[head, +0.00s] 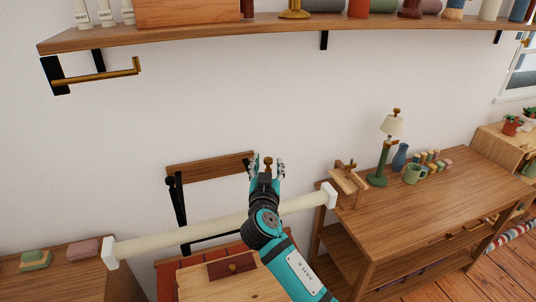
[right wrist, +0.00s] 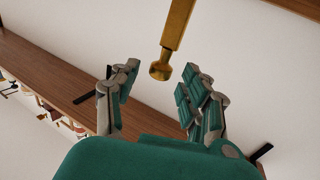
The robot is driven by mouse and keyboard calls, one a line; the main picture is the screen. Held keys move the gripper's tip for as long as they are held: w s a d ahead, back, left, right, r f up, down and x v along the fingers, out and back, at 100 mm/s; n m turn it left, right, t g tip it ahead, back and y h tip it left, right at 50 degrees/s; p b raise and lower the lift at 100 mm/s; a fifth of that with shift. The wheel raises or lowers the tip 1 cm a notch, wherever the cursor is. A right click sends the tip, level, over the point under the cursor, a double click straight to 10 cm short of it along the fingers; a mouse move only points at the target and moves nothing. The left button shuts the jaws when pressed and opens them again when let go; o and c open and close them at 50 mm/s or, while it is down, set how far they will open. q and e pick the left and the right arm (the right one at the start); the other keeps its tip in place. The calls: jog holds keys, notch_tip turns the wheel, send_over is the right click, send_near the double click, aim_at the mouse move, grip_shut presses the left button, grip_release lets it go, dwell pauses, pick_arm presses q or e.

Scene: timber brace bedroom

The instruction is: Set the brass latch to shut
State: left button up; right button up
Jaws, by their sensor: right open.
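A brass piece with a rounded knob end (right wrist: 160,70) comes down from the top of the right wrist view; I take it for the latch. In the head view a small brass knob (head: 268,162) shows between my fingers; the hand hides the rest. My right gripper (head: 267,168) is open, its fingers on either side of the knob. In the right wrist view the open gripper (right wrist: 157,88) has clear gaps to the knob, and no touch shows. Whether the latch is shut cannot be told. My left gripper is not in view.
A long cream roller (head: 190,234) with white ends runs behind my right arm. A wooden shelf (head: 215,38) with a brass arm (head: 105,75) under it spans the top. A wooden desk (head: 420,205) with a lamp (head: 378,165) and mug (head: 414,174) stands at right.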

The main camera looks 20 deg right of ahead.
jog(key=shift+x, duration=1.35)
grip_shut()
jog(key=shift+f, duration=0.1)
